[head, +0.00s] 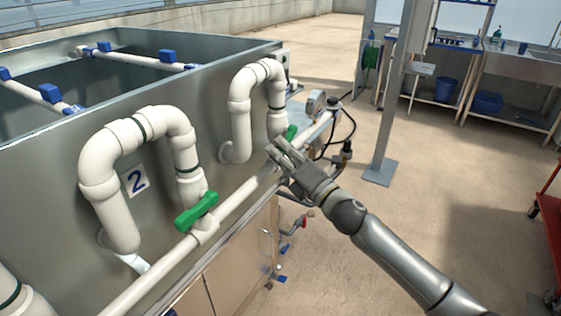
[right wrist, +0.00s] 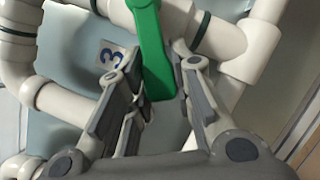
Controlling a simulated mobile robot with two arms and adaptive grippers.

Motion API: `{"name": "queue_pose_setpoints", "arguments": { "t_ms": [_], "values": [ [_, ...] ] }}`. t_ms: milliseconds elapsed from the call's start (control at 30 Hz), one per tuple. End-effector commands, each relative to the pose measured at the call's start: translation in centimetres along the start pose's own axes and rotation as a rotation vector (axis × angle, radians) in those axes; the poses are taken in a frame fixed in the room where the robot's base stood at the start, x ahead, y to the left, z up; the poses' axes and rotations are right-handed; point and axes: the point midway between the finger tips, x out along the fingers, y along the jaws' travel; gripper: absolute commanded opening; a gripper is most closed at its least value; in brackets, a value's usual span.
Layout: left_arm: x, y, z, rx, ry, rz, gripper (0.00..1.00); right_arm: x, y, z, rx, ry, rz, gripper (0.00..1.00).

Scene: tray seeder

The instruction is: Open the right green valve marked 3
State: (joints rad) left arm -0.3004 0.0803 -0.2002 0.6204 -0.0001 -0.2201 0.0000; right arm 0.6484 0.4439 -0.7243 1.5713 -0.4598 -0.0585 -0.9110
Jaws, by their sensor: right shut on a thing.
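The green valve handle (head: 290,131) on the far white pipe loop is mostly hidden by my right gripper (head: 280,150) in the head view. In the right wrist view the green handle (right wrist: 147,22) reaches down between the two fingers of my right gripper (right wrist: 158,80). The gripper is shut on the handle. A plate marked 3 (right wrist: 112,55) shows on the tank wall to the left of the handle. My left gripper is not in view.
A second green valve (head: 196,212) sits on the nearer pipe loop, beside a plate marked 2 (head: 136,180). A long white pipe (head: 150,277) runs along the grey tank (head: 225,75). A metal post (head: 392,110) stands at right, with open floor around it.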

Motion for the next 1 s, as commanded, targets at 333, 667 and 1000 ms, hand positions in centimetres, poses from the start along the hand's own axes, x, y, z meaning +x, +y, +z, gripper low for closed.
{"name": "queue_pose_setpoints", "arguments": {
  "t_ms": [333, 667, 1000],
  "values": [
    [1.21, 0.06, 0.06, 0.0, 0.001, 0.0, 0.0, -0.01, -0.48, 0.04, -0.055, 0.0, 0.019, 0.0],
    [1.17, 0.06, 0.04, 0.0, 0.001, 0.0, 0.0, -0.01, -0.44, 0.07, -0.055, 0.0, 0.02, 0.26],
    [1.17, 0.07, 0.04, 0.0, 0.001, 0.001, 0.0, 0.0, -0.39, 0.05, -0.054, 0.0, 0.021, 0.44]
  ]
}}
